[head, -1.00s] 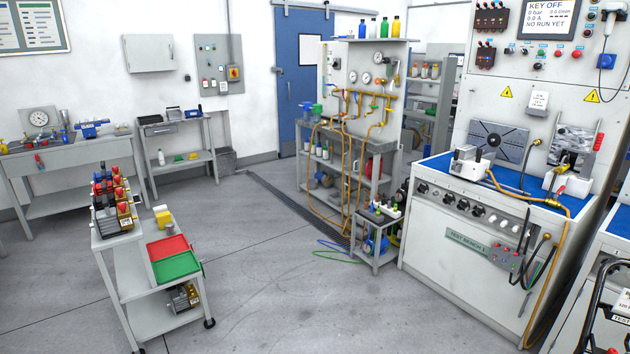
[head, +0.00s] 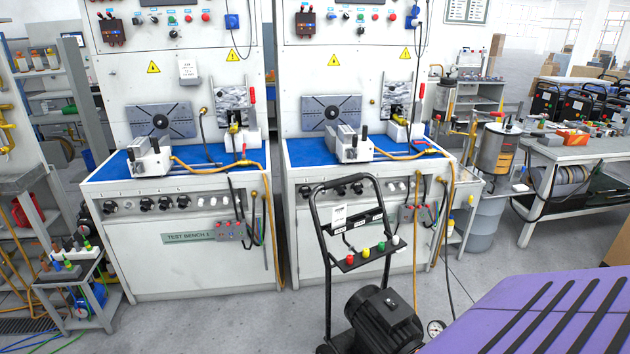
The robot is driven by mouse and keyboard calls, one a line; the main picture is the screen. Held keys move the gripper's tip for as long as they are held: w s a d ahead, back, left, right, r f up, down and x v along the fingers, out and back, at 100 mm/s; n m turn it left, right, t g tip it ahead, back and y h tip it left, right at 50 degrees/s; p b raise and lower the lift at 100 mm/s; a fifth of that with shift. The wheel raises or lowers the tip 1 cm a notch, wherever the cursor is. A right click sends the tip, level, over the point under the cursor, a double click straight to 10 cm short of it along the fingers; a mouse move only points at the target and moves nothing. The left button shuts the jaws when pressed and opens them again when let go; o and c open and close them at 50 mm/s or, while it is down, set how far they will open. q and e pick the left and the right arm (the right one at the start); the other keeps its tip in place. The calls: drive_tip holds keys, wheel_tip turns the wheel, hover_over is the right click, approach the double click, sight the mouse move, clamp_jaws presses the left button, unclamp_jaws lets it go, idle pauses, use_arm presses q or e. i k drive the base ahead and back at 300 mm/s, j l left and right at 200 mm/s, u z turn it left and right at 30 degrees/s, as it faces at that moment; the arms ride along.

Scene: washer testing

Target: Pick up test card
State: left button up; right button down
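Two white cards are in view, and their print is too small to read, so I cannot tell which is the test card. One white card (head: 188,70) hangs on the panel above the left test bench. The other white card (head: 340,217) is on the upper frame of a black hand cart (head: 318,240) in front of the right bench. Neither of my grippers shows in the head view.
The left bench (head: 165,262) and right bench (head: 305,262) stand side by side with blue tops and vises. The cart's motor (head: 384,318) is low in front. A purple surface with black stripes (head: 500,315) fills the lower right. Grey floor (head: 235,325) is clear at front left.

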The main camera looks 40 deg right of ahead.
sight(339, 214)
drive_tip(key=i+z, duration=0.2)
drive_tip(key=z, duration=0.2)
drive_tip(key=i+z, duration=0.15)
drive_tip(key=z, duration=0.2)
drive_tip(key=i+j+z, duration=0.2)
drive_tip(key=z, duration=0.2)
drive_tip(key=i+j+z, duration=0.15)
drive_tip(key=z, duration=0.2)
drive_tip(key=i+j+z, duration=0.2)
drive_tip(key=z, duration=0.15)
drive_tip(key=i+j+z, duration=0.2)
drive_tip(key=z, duration=0.2)
drive_tip(key=i+j+z, duration=0.1)
drive_tip(key=j+z, duration=0.25)
